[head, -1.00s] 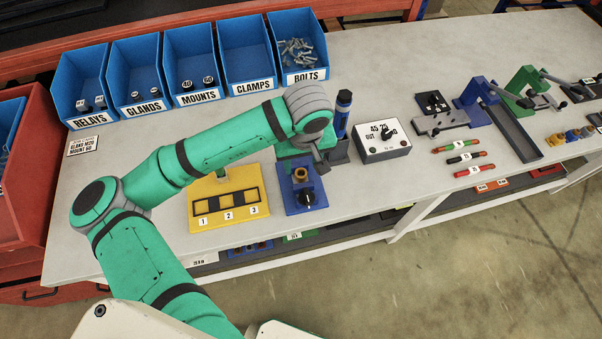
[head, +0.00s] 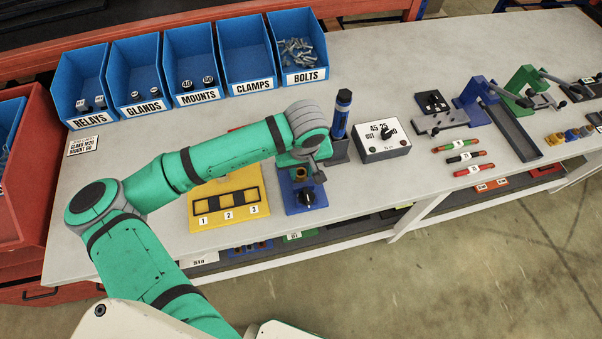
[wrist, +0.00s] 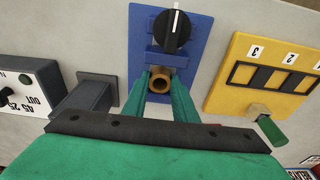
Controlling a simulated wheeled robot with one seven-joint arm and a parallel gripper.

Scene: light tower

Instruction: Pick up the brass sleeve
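The brass sleeve (head: 300,174) stands upright in the blue fixture (head: 304,200), which has a black knob on its front. In the wrist view the sleeve (wrist: 161,83) shows its round dark opening, and the blue fixture (wrist: 193,38) is behind it. My gripper (wrist: 161,86) is open, with its two green fingers pointing at the fixture. One fingertip is on each side of the sleeve. Whether they touch it cannot be told. In the head view my wrist hides most of the fingers.
A yellow numbered plate (head: 228,207) lies left of the fixture. A dark holder with a blue tool (head: 341,115) stands close behind right, and a switch box (head: 384,142) is farther right. Labelled blue bins (head: 192,68) line the back. The bench's front edge is near the fixture.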

